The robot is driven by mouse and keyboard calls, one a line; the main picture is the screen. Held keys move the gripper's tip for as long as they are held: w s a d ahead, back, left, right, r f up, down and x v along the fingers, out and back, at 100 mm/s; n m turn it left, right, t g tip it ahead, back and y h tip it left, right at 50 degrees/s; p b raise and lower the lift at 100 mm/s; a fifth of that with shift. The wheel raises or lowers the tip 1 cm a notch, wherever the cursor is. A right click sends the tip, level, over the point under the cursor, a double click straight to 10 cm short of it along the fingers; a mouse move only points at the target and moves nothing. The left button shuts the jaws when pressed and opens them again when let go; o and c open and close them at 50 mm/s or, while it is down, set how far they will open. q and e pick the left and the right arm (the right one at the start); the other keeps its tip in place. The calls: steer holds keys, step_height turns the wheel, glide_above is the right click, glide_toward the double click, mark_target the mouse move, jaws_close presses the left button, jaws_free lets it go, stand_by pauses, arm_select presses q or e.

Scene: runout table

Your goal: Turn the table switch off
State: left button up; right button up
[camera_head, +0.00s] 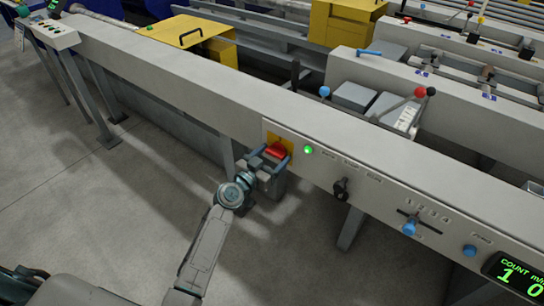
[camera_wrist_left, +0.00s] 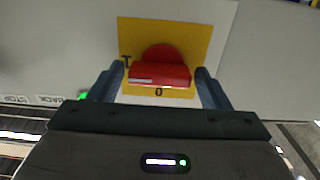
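The table switch, a red knob (camera_head: 277,149) on a yellow plate (camera_head: 270,137), sits on the front face of the long grey table beam. It also shows in the left wrist view as a red knob (camera_wrist_left: 160,74) with a bar lying across it, with "I" and "0" marks on the yellow plate (camera_wrist_left: 193,37). My left gripper (camera_head: 271,156) is open at the panel, one finger on each side of the knob. In the left wrist view the fingers (camera_wrist_left: 159,85) flank the bar closely with narrow gaps; contact is unclear. My right gripper is not in view.
A lit green lamp (camera_head: 308,150) is right of the yellow plate. Farther right on the beam are a black knob (camera_head: 341,188), a blue selector knob (camera_head: 409,228), a blue button (camera_head: 470,250) and a green count display (camera_head: 517,274). Open floor (camera_head: 120,210) lies in front.

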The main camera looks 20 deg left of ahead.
arm_select(q)
steer(key=c, duration=0.7)
